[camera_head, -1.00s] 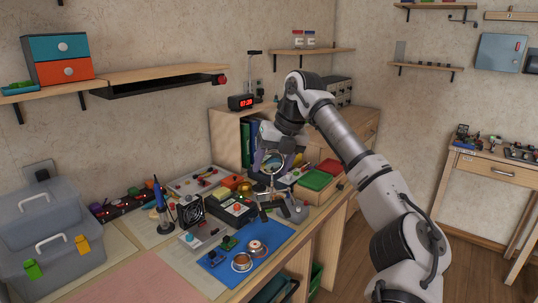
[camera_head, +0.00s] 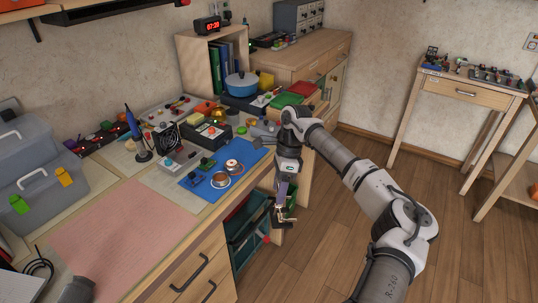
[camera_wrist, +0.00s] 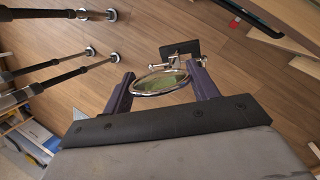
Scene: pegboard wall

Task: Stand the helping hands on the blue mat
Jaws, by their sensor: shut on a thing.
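The helping hands, with a round metal-rimmed magnifier lens (camera_wrist: 160,83) and a dark flat base (camera_wrist: 180,49), are between my gripper's purple fingers in the wrist view. My gripper (camera_head: 285,193) is shut on them. In the head view the helping hands (camera_head: 285,216) hang below it, small and dark, past the bench's front edge and right of the mat. The blue mat (camera_head: 193,183) lies flat on the bench. A copper-coloured spool (camera_head: 220,180), another round spool (camera_head: 232,165) and small dark parts (camera_head: 206,163) lie on the mat.
A pink mat (camera_head: 125,225) covers the front left of the bench. A black fan (camera_head: 167,139), a blue soldering iron (camera_head: 133,128) and a black device (camera_head: 207,134) stand behind the blue mat. Wooden floor lies to the right.

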